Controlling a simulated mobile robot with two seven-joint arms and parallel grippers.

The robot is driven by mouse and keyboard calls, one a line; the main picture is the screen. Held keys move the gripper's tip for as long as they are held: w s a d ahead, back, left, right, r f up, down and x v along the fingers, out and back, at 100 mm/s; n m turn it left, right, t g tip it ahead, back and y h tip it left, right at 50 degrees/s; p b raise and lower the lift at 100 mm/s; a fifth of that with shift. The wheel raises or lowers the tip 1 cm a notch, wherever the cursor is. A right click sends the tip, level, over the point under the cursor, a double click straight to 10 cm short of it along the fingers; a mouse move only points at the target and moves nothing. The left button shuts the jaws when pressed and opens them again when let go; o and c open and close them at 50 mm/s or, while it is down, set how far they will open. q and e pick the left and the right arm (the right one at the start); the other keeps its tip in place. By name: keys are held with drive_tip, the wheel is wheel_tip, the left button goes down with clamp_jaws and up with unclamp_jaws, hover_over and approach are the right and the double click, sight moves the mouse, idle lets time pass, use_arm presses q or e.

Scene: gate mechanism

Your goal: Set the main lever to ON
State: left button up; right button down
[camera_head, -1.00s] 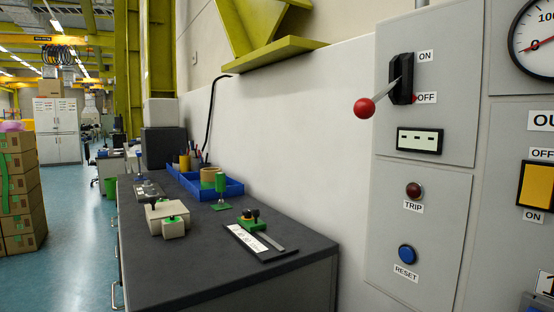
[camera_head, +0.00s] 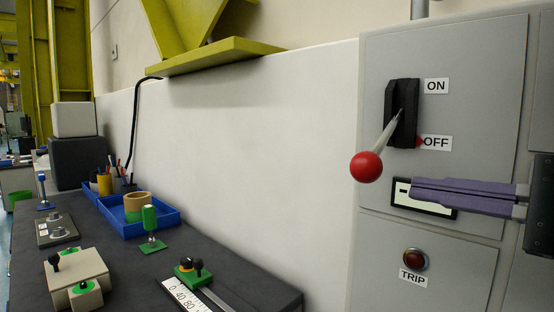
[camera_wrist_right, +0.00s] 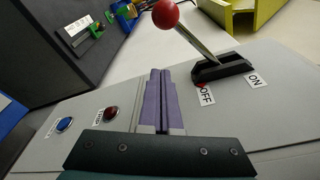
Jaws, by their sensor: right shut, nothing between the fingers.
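The main lever has a red ball knob (camera_head: 366,167) on a grey rod (camera_head: 388,133) that comes out of a black slotted housing (camera_head: 403,112). The rod slants down and left, and a red pointer sits beside the OFF label (camera_head: 436,143). The ON label (camera_head: 437,86) is above it. My right gripper (camera_head: 414,190) comes in from the right, its purple fingers together and empty, just below and right of the knob, in front of the small display. In the right wrist view the closed fingers (camera_wrist_right: 157,72) point toward the knob (camera_wrist_right: 166,13), apart from it. My left gripper is not in view.
Below is a red TRIP lamp (camera_head: 415,259); a blue RESET button (camera_wrist_right: 64,124) shows in the right wrist view. The dark workbench (camera_head: 110,265) at left holds a blue tray (camera_head: 139,221) and several small tools. White wall lies between bench and panel.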

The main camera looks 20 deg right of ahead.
sight(381, 143)
drive_tip(key=p+x, duration=0.1)
drive_tip(key=x, duration=0.4)
drive_tip(key=shift+w+r, duration=0.1)
drive_tip(key=shift+r, duration=0.1)
drive_tip(key=shift+s+a+r+p, duration=0.3)
drive_tip(key=shift+s+a+p, duration=0.25)
drive_tip(key=shift+a+p, duration=0.2)
drive_tip(key=shift+s+a+r+p, duration=0.35)
drive_tip(key=shift+s+a+p, duration=0.25)
drive_tip(key=shift+a, duration=0.15)
drive_tip(key=shift+r, duration=0.1)
